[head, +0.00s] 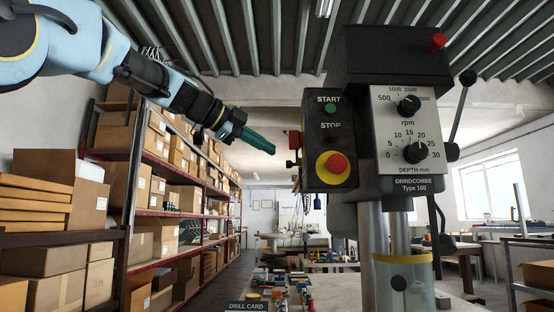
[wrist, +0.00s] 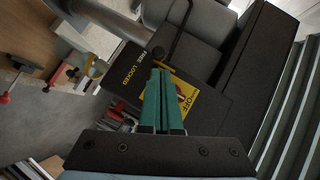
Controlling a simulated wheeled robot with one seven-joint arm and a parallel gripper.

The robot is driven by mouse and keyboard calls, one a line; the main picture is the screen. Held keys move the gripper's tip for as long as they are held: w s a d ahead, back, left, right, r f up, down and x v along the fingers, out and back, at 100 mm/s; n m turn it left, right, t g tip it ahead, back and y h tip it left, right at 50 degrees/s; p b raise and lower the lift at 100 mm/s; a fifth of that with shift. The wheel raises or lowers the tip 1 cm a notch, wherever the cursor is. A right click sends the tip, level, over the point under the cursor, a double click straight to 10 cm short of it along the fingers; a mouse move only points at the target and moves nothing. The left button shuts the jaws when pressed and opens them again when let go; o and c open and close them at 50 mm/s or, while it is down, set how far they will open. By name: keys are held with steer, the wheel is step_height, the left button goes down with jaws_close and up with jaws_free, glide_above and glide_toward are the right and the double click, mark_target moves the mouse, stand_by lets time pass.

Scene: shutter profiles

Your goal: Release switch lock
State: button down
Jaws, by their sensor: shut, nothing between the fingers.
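A black switch box (head: 341,178) on the drill press carries a green START button (head: 330,108), a STOP label and a red mushroom button (head: 337,163) on a yellow disc. A small red part (head: 295,139) sticks out of the box's left side. In the wrist view that side shows FREE and LOCKED lettering (wrist: 137,68) and a yellow OFF plate (wrist: 188,92). A red piece at the plate is partly hidden by my fingers. My gripper (head: 270,149) has green fingers, shut and empty. It is left of the red part, apparently apart from it.
The drill press head (head: 415,130) has two dials and a red button on top. A column and clear guard (head: 405,280) stand below. Shelves with cardboard boxes (head: 155,190) line the left. Small tools lie on the bench below. Open air lies between shelves and box.

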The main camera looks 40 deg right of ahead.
steer(key=b+v, duration=0.1)
steer(key=v, duration=0.5)
steer(key=shift+a, duration=0.15)
steer(key=w+a+f+n+t+y+p, duration=0.1)
steer(key=w+a+f+n+y, duration=0.1)
steer(key=w+a+f+n, duration=0.55)
steer(key=w+a+f+n+t+y+p, duration=0.2)
steer(key=a+f+n+y, duration=0.15)
steer(key=f, duration=0.75)
steer(key=w+a+f+n+t+y+p, duration=0.1)
steer(key=w+a+f+n+y, duration=0.1)
steer(key=w+a+f+n, duration=0.5)
steer(key=s+a+f+n+y+p, duration=0.1)
steer(key=s+a+f+n+y, duration=0.15)
steer(key=a+f, duration=0.35)
steer(key=s+a+f+n+y+p, duration=0.15)
steer(key=a+f+n, duration=0.25)
steer(key=f, duration=0.5)
steer(key=s+a+f+n+g+y+p, duration=0.1)
steer(key=s+a+f+n+g+y, duration=0.1)
steer(key=s+a+f+n, duration=0.4)
steer(key=s+a+f, duration=0.4)
steer(key=s+a, duration=0.2)
steer(key=shift+n+p, duration=0.3)
steer(key=shift+n, duration=0.05)
steer(key=shift+w+d+y, duration=0.1)
steer(key=shift+y, duration=0.15)
